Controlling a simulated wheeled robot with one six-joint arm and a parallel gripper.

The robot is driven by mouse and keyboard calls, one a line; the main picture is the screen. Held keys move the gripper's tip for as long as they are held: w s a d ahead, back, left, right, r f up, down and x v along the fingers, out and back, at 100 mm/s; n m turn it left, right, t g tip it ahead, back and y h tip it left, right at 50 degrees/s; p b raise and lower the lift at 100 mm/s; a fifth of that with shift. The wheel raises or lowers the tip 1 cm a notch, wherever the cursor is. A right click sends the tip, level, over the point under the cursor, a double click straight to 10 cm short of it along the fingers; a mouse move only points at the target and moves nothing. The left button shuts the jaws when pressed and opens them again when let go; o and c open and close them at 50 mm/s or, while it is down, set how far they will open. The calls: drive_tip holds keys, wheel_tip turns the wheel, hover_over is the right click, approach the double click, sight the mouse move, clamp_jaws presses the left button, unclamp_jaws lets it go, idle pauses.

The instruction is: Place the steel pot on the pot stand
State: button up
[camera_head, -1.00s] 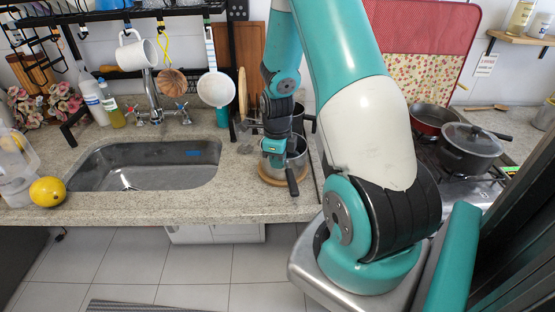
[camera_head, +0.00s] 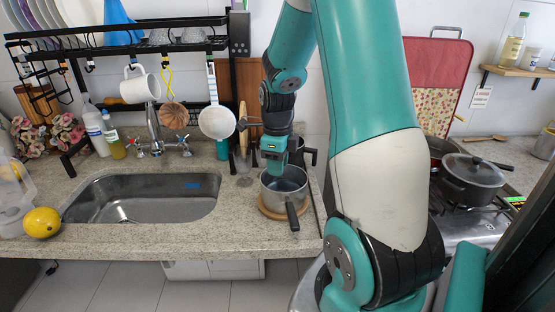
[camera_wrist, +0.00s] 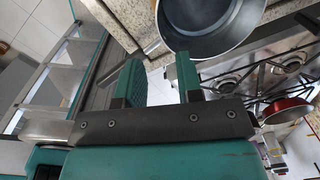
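The steel pot (camera_head: 291,188) sits upright on the round wooden pot stand (camera_head: 263,210), on the counter right of the sink. Its black handle points toward the front edge. My gripper (camera_head: 274,168) is just above the pot's back left rim in the head view. In the wrist view my gripper (camera_wrist: 158,72) has its two fingers apart with nothing between them. The pot (camera_wrist: 212,25) lies beyond the fingertips there, with its inside empty and part of it cut off by the frame. The stand is partly hidden under the pot.
The sink (camera_head: 145,198) is to the left, with a black dish rack (camera_head: 130,50) above it. A white pan (camera_head: 217,122) hangs from the rack. A dark pot (camera_head: 308,152) stands behind the steel pot. The stove with a lidded pot (camera_head: 470,180) is at right.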

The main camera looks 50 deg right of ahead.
drive_tip(key=a+r+n+t+y, duration=0.1)
drive_tip(key=a+r+n, duration=0.3)
drive_tip(key=a+n, duration=0.55)
drive_tip(key=a+r+n+y, duration=0.1)
drive_tip(key=a+r+n, duration=0.3)
drive_tip(key=a+n, duration=0.55)
drive_tip(key=s+a+r+n+g+y, duration=0.1)
drive_tip(key=s+a+r+n+y, duration=0.1)
drive_tip(key=s+a+n, duration=1.1)
drive_tip(key=a+r+n, duration=0.1)
drive_tip(key=a+n, duration=0.1)
drive_tip(key=n, duration=0.5)
drive_tip(key=shift+s+r, duration=0.25)
drive_tip(key=shift+r, duration=0.15)
